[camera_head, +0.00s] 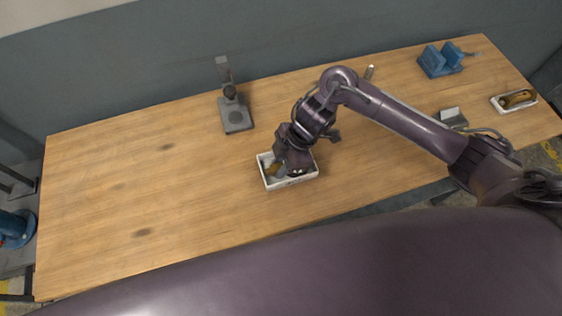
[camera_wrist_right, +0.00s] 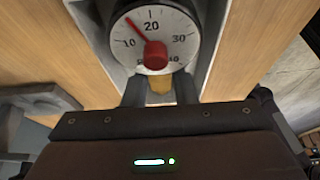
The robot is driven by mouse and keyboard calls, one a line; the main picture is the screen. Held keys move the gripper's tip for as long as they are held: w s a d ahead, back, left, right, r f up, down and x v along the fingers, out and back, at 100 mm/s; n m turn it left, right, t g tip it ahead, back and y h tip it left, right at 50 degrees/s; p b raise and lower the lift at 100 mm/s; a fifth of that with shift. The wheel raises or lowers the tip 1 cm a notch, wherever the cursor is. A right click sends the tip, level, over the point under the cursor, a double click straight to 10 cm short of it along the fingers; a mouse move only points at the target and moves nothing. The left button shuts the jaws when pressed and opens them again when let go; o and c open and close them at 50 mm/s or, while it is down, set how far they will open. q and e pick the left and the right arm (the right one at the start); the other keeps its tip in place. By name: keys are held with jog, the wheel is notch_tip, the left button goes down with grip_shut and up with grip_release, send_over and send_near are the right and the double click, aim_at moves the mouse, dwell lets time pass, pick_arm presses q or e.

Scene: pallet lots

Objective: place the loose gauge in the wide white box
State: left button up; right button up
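The wide white box (camera_head: 291,184) stands on the table near its front edge, under my right gripper (camera_head: 275,171). The gauge shows in the right wrist view, with a white dial (camera_wrist_right: 153,38), a red knob (camera_wrist_right: 156,55) and a brass stem (camera_wrist_right: 160,85). It appears to be inside the box, whose pale walls (camera_wrist_right: 216,62) flank it. The fingers of my right gripper (camera_wrist_right: 160,92) lie on both sides of the stem. Whether they press on it is unclear. In the head view the arm hides most of the gauge. My left gripper is not in view.
A grey stand (camera_head: 236,115) is behind the box to the left. A blue fixture (camera_head: 440,62) and a smaller white tray (camera_head: 500,108) holding a brownish thing (camera_head: 518,98) are at the right. A grey block (camera_head: 452,118) lies near my right arm. The table's left half is clear.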

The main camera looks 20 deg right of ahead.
jog(key=o, duration=0.3)
jog(key=shift+r, duration=0.1)
jog(key=p+v, duration=0.2)
jog(key=v, duration=1)
jog(key=shift+s, duration=0.15)
